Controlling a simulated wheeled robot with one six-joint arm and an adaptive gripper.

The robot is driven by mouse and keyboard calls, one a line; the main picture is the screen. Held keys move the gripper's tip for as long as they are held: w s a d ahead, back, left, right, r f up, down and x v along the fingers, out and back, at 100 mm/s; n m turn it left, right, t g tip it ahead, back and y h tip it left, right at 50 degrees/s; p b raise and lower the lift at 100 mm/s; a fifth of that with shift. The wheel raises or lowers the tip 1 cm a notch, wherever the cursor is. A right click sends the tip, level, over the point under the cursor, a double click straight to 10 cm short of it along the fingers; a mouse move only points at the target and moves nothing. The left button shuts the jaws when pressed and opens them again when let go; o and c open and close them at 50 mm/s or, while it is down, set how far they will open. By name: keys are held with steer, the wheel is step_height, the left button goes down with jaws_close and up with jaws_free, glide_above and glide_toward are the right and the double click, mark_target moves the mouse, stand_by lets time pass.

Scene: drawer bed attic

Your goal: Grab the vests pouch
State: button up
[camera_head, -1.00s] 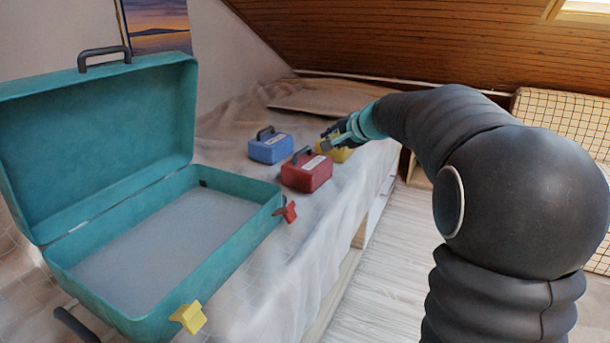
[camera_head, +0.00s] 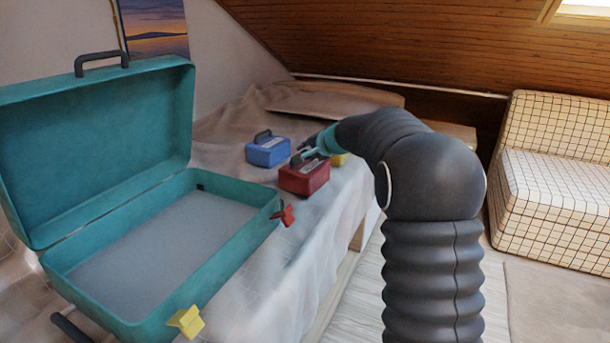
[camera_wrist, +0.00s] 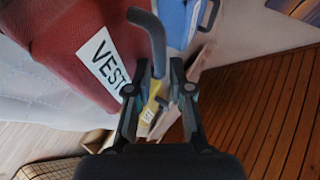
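The vests pouch is the red one (camera_head: 305,178), lying on the bed; its white label reads "VEST" in the wrist view (camera_wrist: 70,40), the rest cut off by my gripper. Its dark grey handle (camera_wrist: 150,35) stands up from the top. My gripper (camera_head: 306,153) is just above this pouch in the head view. In the wrist view my gripper (camera_wrist: 158,75) is open, fingers apart, with the handle's near end at or between the fingertips. I cannot tell whether the fingers touch it.
A blue pouch (camera_head: 268,152) lies left of and behind the red one. A yellow pouch (camera_head: 339,159) is mostly hidden behind my arm. An open, empty-looking teal case (camera_head: 226,212) fills the left. A checked seat (camera_head: 555,190) stands right; a wooden sloped ceiling (camera_head: 400,50) hangs above.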

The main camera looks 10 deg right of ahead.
steer(key=shift+w+a+f, duration=0.2)
steer(key=shift+w+f, duration=0.15)
steer(key=shift+w, duration=0.15)
jaws_close()
steer(key=shift+r, duration=0.2)
